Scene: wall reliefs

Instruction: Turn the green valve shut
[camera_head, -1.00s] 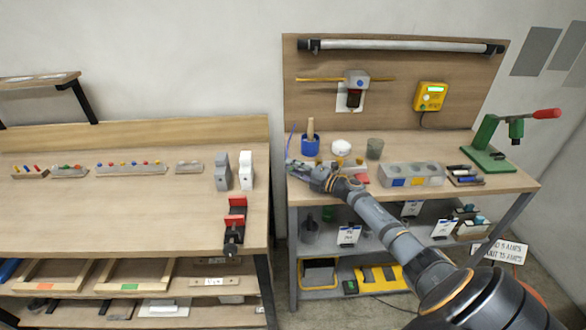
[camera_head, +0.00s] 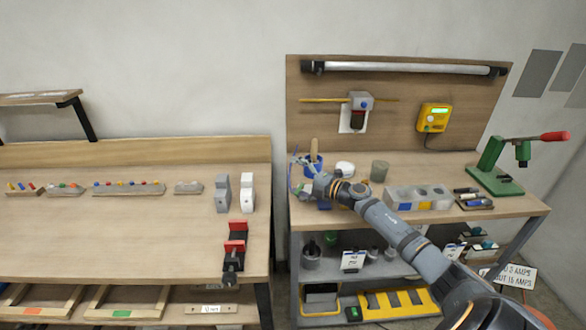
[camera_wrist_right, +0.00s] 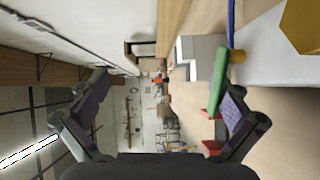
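A green bar (camera_wrist_right: 219,80), which looks like the valve's handle, shows in the right wrist view beside the right-hand finger. A thin blue line or pipe (camera_wrist_right: 231,25) and a brass-yellow fitting (camera_wrist_right: 300,27) are near it. My right gripper (camera_wrist_right: 163,82) is open, with its fingers wide apart. The bar lies close to the inner side of one fingertip; I cannot tell if they touch. In the head view, my right gripper (camera_head: 303,170) is at the left end of the right bench, by the blue line (camera_head: 291,172). The green handle cannot be made out there. My left gripper is not in view.
On the right bench (camera_head: 520,203), a blue pot (camera_head: 311,171) stands just behind my gripper. A red-black clamp (camera_head: 235,247) sits on the left bench.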

